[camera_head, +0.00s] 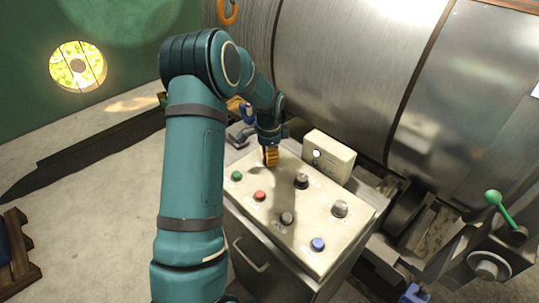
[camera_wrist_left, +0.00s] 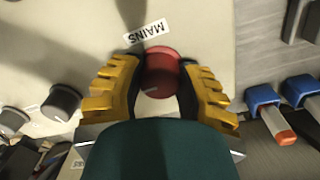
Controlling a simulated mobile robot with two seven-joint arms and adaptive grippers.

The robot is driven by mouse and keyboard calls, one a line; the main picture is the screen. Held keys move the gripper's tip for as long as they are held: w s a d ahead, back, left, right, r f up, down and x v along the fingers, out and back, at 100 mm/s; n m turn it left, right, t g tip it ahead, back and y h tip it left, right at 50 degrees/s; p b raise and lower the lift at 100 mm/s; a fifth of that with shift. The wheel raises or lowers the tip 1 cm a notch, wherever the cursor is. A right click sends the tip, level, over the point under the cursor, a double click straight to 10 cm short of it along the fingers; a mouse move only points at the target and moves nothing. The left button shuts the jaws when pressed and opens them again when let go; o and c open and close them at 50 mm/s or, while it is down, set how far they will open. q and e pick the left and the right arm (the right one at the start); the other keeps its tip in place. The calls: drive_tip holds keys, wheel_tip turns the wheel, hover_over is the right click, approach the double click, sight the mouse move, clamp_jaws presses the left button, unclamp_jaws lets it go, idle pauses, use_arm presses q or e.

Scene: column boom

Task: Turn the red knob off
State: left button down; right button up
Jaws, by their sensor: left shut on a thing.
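The red knob (camera_wrist_left: 161,76) sits on the cream control panel (camera_head: 324,238), beside a label that reads MAINS. My left gripper (camera_wrist_left: 160,92) has its two yellow fingers on either side of the knob and is shut on it. In the head view the left gripper (camera_head: 271,157) reaches down to the panel's far left corner. The red knob is hidden there behind the fingers. My right gripper is not in view.
The panel also carries a green button (camera_head: 236,176), a red button (camera_head: 260,196), a blue button (camera_head: 318,244) and several dark or grey knobs. A cream box (camera_head: 328,158) stands at its back edge. Blue-handled tools (camera_wrist_left: 264,99) lie beside the panel. A large metal drum (camera_head: 340,70) is behind.

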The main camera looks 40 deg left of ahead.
use_arm(q)
drive_tip(key=n, duration=0.4)
drive_tip(key=shift+n+p, duration=0.35)
drive_tip(key=shift+n, duration=0.05)
drive_tip(key=n, duration=0.4)
drive_tip(key=shift+p, duration=0.35)
drive_tip(key=n+p, duration=0.1)
drive_tip(key=n, duration=0.4)
drive_tip(key=shift+r, duration=0.1)
drive_tip(key=shift+n+t+p, duration=0.3)
drive_tip(key=shift+n+p, duration=0.2)
drive_tip(key=shift+n, duration=1.2)
drive_tip(key=c, duration=0.5)
unclamp_jaws()
